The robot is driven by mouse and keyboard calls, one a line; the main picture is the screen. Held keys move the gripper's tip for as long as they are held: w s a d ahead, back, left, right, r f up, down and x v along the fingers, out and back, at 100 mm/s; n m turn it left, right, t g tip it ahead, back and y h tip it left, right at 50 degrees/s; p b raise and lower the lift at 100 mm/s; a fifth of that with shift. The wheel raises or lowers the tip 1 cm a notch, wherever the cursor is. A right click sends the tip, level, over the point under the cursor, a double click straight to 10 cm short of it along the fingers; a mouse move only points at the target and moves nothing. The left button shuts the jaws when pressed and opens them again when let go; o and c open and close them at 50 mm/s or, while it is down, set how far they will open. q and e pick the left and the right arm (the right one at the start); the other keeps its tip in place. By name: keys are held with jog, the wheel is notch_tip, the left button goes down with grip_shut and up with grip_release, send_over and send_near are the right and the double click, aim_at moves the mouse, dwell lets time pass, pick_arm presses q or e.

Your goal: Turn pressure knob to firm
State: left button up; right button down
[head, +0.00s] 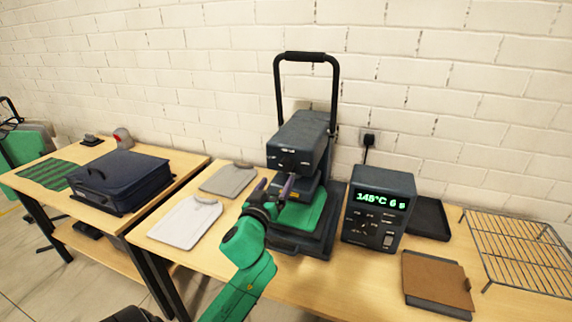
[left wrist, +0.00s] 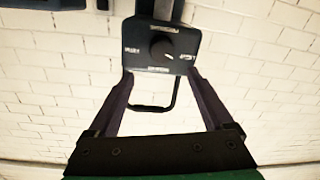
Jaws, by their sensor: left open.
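The heat press (head: 303,138) stands on the table against the wall, with its black handle raised. The round dark pressure knob (left wrist: 162,47) is on the press head's front panel, between small labels too blurred to read. A light pointer mark shows on the knob, toward the lower right in the left wrist view. My left gripper (head: 275,186) is open and empty in front of the press head. In the left wrist view its fingertips (left wrist: 160,75) are spread either side of the panel's near edge, apart from the knob. My right gripper is not in view.
Folded grey garments (head: 185,222) lie left. A dark case (head: 120,180) is on the other table.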

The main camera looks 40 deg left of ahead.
aim_at(285, 166)
pick_arm(q)
jog(key=x, duration=0.4)
jog(key=p+x, duration=0.1)
jog(key=x, duration=0.3)
jog(key=shift+a+f, duration=0.15)
jog(key=shift+a, duration=0.15)
jog(key=shift+w, duration=0.35)
grip_shut()
